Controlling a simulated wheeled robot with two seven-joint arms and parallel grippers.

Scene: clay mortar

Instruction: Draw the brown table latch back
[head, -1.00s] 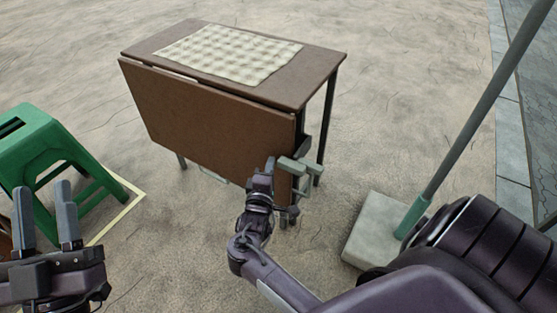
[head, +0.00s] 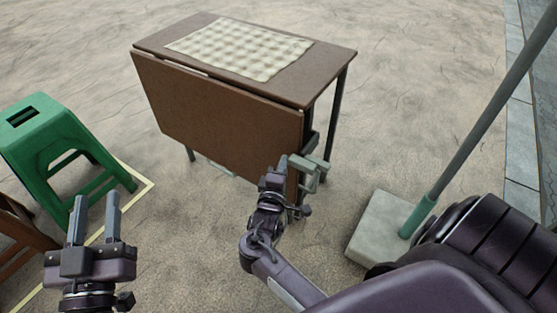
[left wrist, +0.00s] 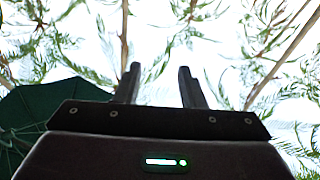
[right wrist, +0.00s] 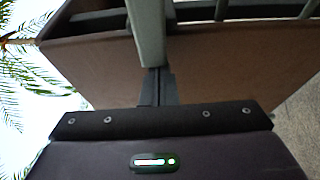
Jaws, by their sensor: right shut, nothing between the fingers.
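The brown table (head: 230,110) has its front leaf hanging down. A grey-green latch-like piece (head: 312,166) sits at its right front corner; I cannot tell how far it is drawn. My right gripper (head: 281,166) is shut and empty, just left of this piece and close against the leaf's right edge. In the right wrist view, the shut fingers (right wrist: 158,88) meet the lower end of a grey bar (right wrist: 147,35) in front of the brown panel; contact is unclear. My left gripper (head: 95,208) is open and empty, fingers up, far from the table.
A green stool (head: 55,140) and a brown wooden piece of furniture (head: 22,240) stand at the left. A grey pole (head: 480,120) on a pale block base (head: 378,232) stands at the right. A checked cloth (head: 240,48) lies on the table. Open ground lies between stool and table.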

